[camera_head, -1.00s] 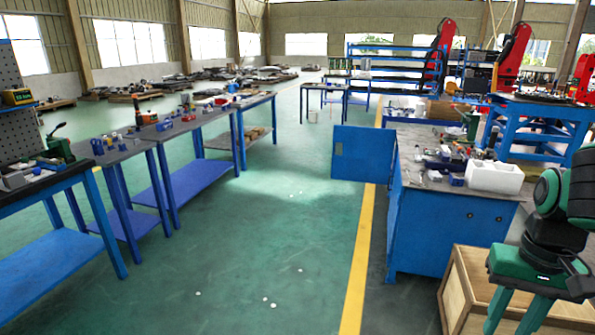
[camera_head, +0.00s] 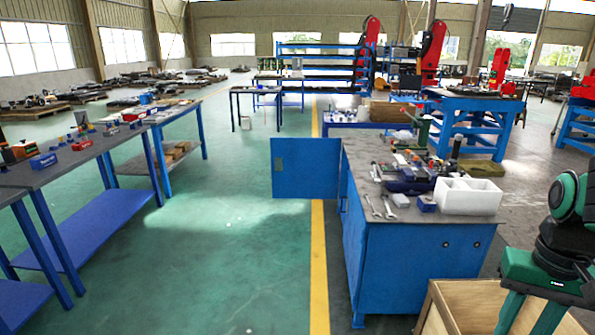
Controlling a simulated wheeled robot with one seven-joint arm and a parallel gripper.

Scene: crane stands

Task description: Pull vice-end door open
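A blue workbench cabinet (camera_head: 420,270) with a grey top stands right of centre. A flat blue door panel (camera_head: 305,168) stands out to the left from its left side, swung open across the yellow floor line. A small latch plate (camera_head: 278,164) shows near its free left edge. A green vice (camera_head: 419,130) is on the bench top toward the far end. My green and black gripper (camera_head: 530,318) is at the lower right, right of the cabinet and well away from the door. Its two fingers are apart with nothing seen between them; their tips are cut off by the frame edge.
A wooden crate (camera_head: 470,310) is at the cabinet's near right corner. A white box (camera_head: 468,196) and tools lie on the bench top. Blue tables (camera_head: 95,162) line the left. The green floor (camera_head: 230,225) between is clear. A blue rack (camera_head: 320,65) stands behind.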

